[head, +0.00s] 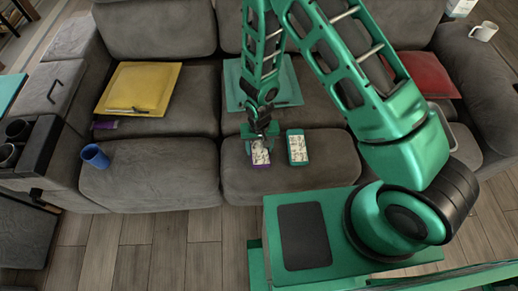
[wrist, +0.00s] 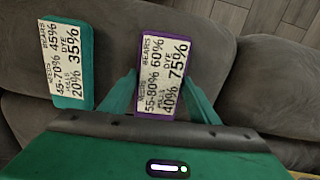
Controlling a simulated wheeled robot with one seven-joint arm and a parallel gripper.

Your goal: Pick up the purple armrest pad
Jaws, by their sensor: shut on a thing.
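The purple pad (head: 261,153) has a white printed label on its face. It is at the front of the middle sofa seat, and it also shows in the wrist view (wrist: 165,65). My gripper (head: 259,136) is shut on it, with one green finger at each long side in the wrist view (wrist: 163,95). I cannot tell whether the pad touches the seat. A similar teal pad (head: 297,148) with a white label lies just right of it on the seat; it is at the left in the wrist view (wrist: 68,62).
The grey sofa (head: 150,175) carries a yellow cushion (head: 145,84), a teal cushion (head: 233,88) and a red cushion (head: 428,75). A blue cup (head: 95,156) lies on the left seat. A small purple item (head: 106,125) shows by the yellow cushion. A white mug (head: 483,31) is on the right armrest.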

